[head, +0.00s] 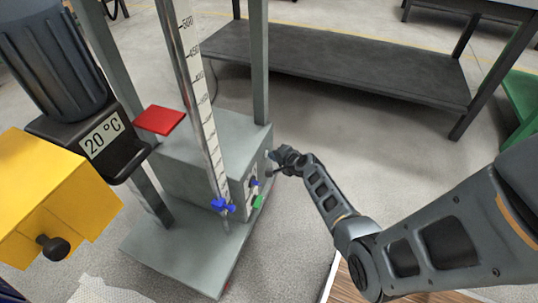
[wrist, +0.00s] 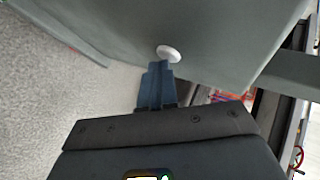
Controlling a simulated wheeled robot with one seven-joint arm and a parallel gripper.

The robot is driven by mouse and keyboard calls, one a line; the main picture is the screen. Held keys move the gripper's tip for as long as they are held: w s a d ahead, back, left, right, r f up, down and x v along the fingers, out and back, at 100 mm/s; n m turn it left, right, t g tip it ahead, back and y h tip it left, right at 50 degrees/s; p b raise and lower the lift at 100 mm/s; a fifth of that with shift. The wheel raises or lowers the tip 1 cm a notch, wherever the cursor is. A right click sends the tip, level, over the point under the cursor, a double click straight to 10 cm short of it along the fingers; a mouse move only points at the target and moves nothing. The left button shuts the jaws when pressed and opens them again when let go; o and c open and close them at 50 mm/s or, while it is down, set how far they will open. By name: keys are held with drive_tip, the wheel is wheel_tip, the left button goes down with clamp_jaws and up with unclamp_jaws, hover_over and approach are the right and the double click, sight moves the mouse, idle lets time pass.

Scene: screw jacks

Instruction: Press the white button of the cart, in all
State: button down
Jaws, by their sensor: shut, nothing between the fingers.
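The white button (wrist: 171,52) is a small round disc on the grey-green side of the cart (wrist: 215,30) in the wrist view. My gripper (wrist: 159,66) is shut and empty, and its fingertips overlap the button's lower edge in that view. I cannot tell whether they touch it or how far the button is pushed in. In the head view the cart (head: 190,255) stands left of centre, and my gripper (head: 274,158) is at the right side of its box. The button itself is hard to make out there, close to the gripper.
The cart carries an upright scale (head: 199,90), a red plate (head: 159,119), a blue valve (head: 222,206) and a green part (head: 258,201).

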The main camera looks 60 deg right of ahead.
idle(0.3)
drive_tip(key=shift+s+d, duration=0.1)
drive_tip(key=shift+s, duration=0.9)
drive_tip(key=shift+s, duration=0.1)
drive_tip(key=shift+s+d+b, duration=0.2)
drive_tip(key=shift+s+b, duration=0.45)
drive_tip(key=shift+s, duration=1.75)
